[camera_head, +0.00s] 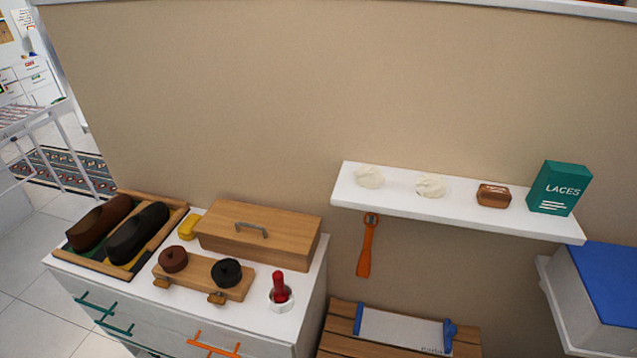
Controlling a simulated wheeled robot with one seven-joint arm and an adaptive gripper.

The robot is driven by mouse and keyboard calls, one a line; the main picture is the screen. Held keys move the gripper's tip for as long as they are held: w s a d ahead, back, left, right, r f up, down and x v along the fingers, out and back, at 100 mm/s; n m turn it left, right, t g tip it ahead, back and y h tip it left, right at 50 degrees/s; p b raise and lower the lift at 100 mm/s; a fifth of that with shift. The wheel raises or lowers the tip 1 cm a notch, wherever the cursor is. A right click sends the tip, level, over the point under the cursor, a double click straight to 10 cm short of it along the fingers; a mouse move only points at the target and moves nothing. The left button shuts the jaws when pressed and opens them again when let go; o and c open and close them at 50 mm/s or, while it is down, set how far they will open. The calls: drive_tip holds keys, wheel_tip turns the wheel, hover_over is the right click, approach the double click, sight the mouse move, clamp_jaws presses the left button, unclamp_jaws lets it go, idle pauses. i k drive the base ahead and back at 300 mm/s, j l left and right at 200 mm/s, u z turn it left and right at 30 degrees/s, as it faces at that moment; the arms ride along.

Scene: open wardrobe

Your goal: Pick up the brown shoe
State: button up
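The brown shoe (98,224) lies in a shallow wooden tray (183,211) at the left end of the white cabinet top. A black shoe (137,232) lies close beside it on its right, in the same tray. The brown shoe is the farther left of the two, near the tray's left edge. My gripper is not in view.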

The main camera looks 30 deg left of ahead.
sight(86, 234)
drive_tip(key=u, duration=2.55)
